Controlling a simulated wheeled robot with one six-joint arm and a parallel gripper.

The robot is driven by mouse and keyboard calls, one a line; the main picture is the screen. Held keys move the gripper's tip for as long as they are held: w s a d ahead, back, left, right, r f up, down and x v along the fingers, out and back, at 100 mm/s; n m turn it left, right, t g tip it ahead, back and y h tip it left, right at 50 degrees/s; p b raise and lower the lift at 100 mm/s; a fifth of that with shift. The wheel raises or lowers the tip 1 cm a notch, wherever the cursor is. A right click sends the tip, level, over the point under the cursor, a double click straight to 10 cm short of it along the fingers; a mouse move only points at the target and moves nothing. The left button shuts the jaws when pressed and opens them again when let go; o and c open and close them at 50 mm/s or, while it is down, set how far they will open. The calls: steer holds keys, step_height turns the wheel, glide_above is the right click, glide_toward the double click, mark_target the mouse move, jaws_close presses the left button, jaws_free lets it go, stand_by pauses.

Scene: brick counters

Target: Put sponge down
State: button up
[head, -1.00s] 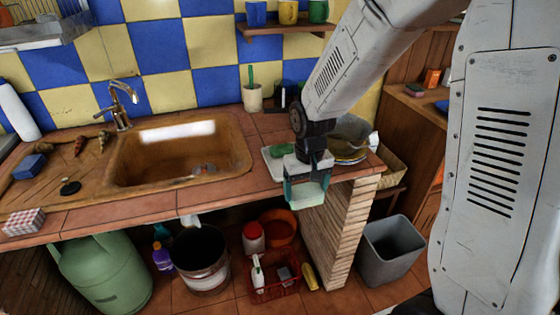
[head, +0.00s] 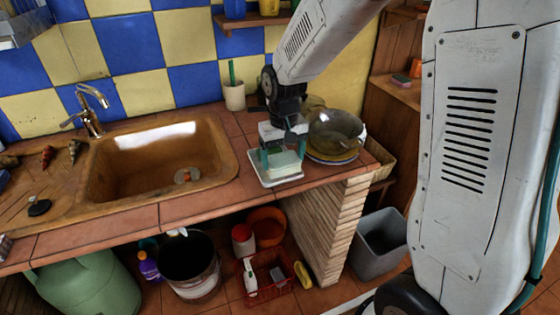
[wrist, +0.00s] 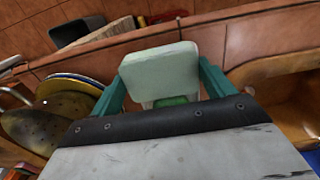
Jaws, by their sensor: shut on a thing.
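A pale mint sponge (head: 287,168) is between the teal fingers of my gripper (head: 282,160), which is shut on it. The sponge also shows in the wrist view (wrist: 160,72), with a finger at each side and a small darker green patch at its near edge. In the head view the gripper points down over a white tray (head: 259,179) on the tiled counter, right of the sink. I cannot tell whether the sponge touches the tray. The gripper hides part of the tray.
Stacked plates with a glass bowl (head: 336,132) stand close right of the gripper. The sink (head: 160,165) is left. The counter's front edge (head: 240,205) is close, with bare tile beside the tray.

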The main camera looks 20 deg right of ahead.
mark_target(280, 154)
steer(key=w, duration=0.2)
steer(key=shift+w+d+f, duration=0.15)
steer(key=shift+w+f, duration=0.05)
steer(key=shift+w, duration=0.2)
steer(key=shift+f, duration=1.65)
steer(key=shift+f, duration=0.2)
steer(key=o, duration=0.8)
steer(key=shift+r, duration=0.1)
